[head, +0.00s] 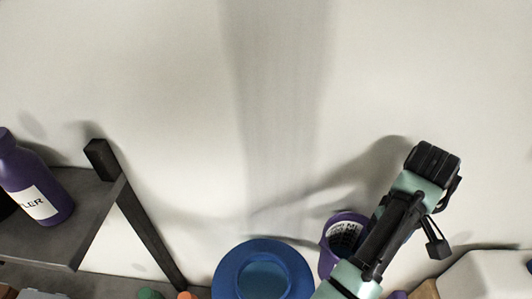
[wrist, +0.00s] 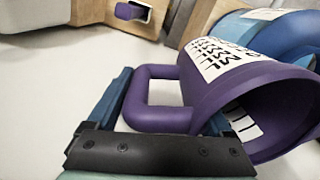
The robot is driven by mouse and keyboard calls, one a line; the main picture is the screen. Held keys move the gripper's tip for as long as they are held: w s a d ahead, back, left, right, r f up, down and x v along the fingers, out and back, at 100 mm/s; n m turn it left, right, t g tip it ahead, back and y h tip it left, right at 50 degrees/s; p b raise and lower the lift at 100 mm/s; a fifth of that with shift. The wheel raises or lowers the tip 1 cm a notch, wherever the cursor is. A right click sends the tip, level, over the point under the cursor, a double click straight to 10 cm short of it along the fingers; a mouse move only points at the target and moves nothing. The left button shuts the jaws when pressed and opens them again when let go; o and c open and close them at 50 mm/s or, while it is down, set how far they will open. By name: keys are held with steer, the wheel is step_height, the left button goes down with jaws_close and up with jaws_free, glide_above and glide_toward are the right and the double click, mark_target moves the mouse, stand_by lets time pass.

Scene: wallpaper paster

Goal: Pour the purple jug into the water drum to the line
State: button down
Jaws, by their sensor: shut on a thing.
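The purple jug (head: 328,262) is at the right side of the blue water drum (head: 229,268) in the head view. The drum's round opening shows a lighter blue inside; I cannot make out a fill line or the water level. In the wrist view my gripper (wrist: 165,112) is shut on the jug's handle (wrist: 150,72). The jug (wrist: 225,95) has a white label with ML marks, and its wide mouth faces lower right there. No stream of liquid shows. The drum (wrist: 292,28) is partly hidden behind the jug. In the head view my arm covers the gripper.
A dark shelf (head: 95,215) with a purple labelled bottle (head: 36,185) stands at the left. Small green and orange tops (head: 186,295) show at the bottom edge. A white object (head: 485,275) lies at the lower right. A pale wall fills the back.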

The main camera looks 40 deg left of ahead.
steer(key=shift+s+a+r, duration=0.1)
steer(key=shift+s+a, duration=0.1)
steer(key=shift+w+r, duration=0.3)
steer(key=shift+r, duration=0.05)
steer(key=shift+w+r, duration=0.15)
steer(key=shift+r, duration=0.3)
steer(key=shift+s+a+r, duration=0.1)
steer(key=shift+s+r, duration=0.15)
steer(key=shift+s, duration=0.05)
steer(key=shift+r, duration=0.9)
